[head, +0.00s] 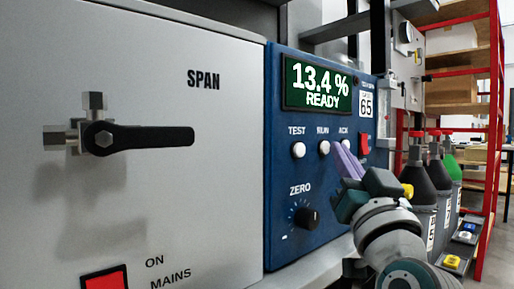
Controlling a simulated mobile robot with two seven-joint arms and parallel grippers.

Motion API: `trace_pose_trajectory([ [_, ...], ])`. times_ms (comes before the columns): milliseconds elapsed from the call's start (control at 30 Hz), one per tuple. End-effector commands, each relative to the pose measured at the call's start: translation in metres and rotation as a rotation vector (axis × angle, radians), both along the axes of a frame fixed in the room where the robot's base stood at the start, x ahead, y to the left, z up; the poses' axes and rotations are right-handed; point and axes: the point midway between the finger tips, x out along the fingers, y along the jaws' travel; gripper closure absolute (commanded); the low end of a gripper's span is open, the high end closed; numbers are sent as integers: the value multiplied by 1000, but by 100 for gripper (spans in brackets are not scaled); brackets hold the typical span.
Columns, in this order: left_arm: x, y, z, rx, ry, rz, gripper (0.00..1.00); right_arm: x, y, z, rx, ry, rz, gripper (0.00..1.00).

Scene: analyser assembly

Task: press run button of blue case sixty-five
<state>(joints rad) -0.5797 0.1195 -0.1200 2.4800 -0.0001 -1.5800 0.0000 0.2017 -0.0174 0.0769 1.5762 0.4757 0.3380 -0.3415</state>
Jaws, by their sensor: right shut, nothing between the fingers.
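The blue case (290,225) carries a white label (366,104) reading 65. Its green display (318,87) reads 13.4 % READY. Below sit white buttons: TEST (298,150) and RUN (324,148). The ACK button, under its ACK lettering, is mostly hidden behind my gripper's fingers. My right gripper (342,150), with lavender fingers, is shut and empty. Its tips appear just right of the RUN button, over the ACK spot; whether they touch the panel I cannot tell. My left gripper is not in view.
A ZERO knob (307,217) and a red switch (365,144) are on the same panel. A grey SPAN panel (210,225) with a black valve handle (150,137) stands left. Several gas cylinders (421,190) and a red-framed shelf (494,100) stand right.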

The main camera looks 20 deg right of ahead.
Motion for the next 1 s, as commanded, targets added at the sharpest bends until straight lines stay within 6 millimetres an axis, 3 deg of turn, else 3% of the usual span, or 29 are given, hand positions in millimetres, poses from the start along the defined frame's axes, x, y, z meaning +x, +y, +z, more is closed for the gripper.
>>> trace_pose_trajectory([
  [1000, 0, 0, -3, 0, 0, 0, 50, 8, 3, 0, 0, 1, 0, 100],
])
